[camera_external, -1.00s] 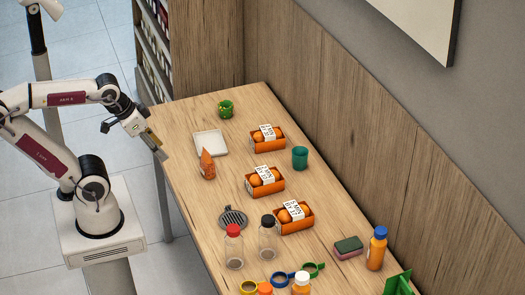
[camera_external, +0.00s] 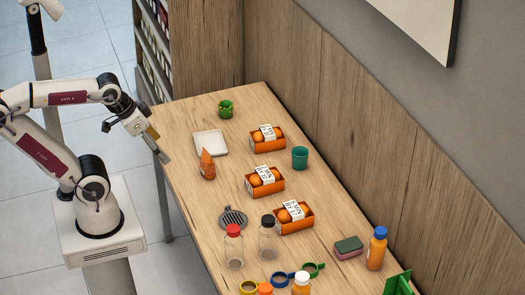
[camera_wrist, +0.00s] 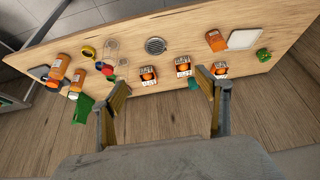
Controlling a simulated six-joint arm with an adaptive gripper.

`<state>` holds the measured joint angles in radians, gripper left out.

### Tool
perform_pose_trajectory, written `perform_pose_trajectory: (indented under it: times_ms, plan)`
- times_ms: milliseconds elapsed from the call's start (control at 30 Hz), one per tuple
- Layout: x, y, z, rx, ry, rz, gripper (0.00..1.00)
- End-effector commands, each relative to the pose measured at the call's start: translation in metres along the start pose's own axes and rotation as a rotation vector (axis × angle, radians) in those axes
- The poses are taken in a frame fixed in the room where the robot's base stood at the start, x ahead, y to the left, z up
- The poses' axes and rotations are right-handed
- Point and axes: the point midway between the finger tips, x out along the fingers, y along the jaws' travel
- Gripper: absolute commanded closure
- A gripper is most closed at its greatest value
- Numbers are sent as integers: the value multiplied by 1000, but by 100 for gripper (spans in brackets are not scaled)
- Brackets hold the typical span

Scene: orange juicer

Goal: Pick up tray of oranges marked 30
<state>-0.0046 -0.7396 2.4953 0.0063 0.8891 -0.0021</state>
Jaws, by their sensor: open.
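Three orange trays of oranges with white printed labels stand in a row on the wooden table: a far one (camera_external: 267,143), a middle one (camera_external: 264,185) and a near one (camera_external: 294,221). The label print is too small to tell which is marked 30. The trays also show in the wrist view, at left (camera_wrist: 148,78), middle (camera_wrist: 182,70) and right (camera_wrist: 220,69). My gripper (camera_external: 163,151) is by the table's left edge, apart from all trays. In the wrist view its two fingers (camera_wrist: 165,82) are spread wide with nothing held between them.
A white square dish (camera_external: 210,143), an orange carton (camera_external: 207,165) and a round metal grate (camera_external: 232,217) lie left of the trays. A teal cup (camera_external: 300,158) stands right of them. Bottles (camera_external: 234,247) and tape rolls crowd the near end. A wooden wall borders the right side.

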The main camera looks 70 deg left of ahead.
Motion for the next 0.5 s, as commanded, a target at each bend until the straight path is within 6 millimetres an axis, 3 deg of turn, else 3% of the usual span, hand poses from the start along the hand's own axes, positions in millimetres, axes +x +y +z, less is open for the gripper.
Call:
perform_pose_trajectory:
  times_ms: [167,500]
  plan:
    - [6,-10,-20,-10,19,-29,25]
    - [30,-50,-88,-28,94,-126,25]
